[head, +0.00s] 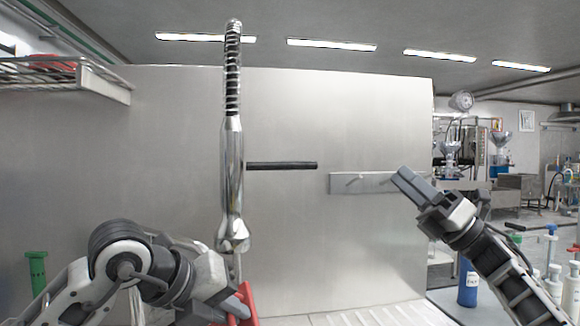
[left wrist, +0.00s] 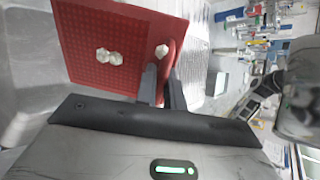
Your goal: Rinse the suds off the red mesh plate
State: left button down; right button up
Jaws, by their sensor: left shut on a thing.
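The red mesh plate (left wrist: 120,25) fills the upper left of the left wrist view, with white suds (left wrist: 109,57) in its middle and another white blob (left wrist: 161,51) near its rim. My left gripper (left wrist: 160,92) is shut on the plate's edge. In the head view only a red strip of the plate (head: 247,302) shows, low beside my left arm. The tall chrome spray hose (head: 231,150) with its spring hangs above it, its head close over the plate. No water can be made out. My right gripper (head: 410,185) appears shut and empty, right of the steel wall bracket.
A steel back wall (head: 360,120) stands behind, with a black bar (head: 282,166) and a steel strip (head: 365,183) on it. A wire rack (head: 62,75) is at upper left. A green tool (head: 37,272) stands lower left. A blue bottle (head: 467,283) and other bottles stand lower right.

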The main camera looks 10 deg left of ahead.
aim_at(290, 167)
jog(key=s+a+r+n+g+h, duration=0.1)
jog(key=s+a+n+g, duration=0.2)
jog(key=a, duration=0.3)
jog(key=s+a+r+n+g+h, duration=0.1)
jog(key=s+a+n+g, duration=0.2)
jog(key=a+g, duration=0.2)
jog(key=s+a+r+n+g+h, duration=0.1)
jog(key=s+a+n+g, duration=0.2)
jog(key=a, duration=0.6)
jog(key=shift+s+r+g, duration=0.15)
jog(key=shift+s+g, duration=0.1)
jog(key=shift+g, duration=0.35)
grip_shut()
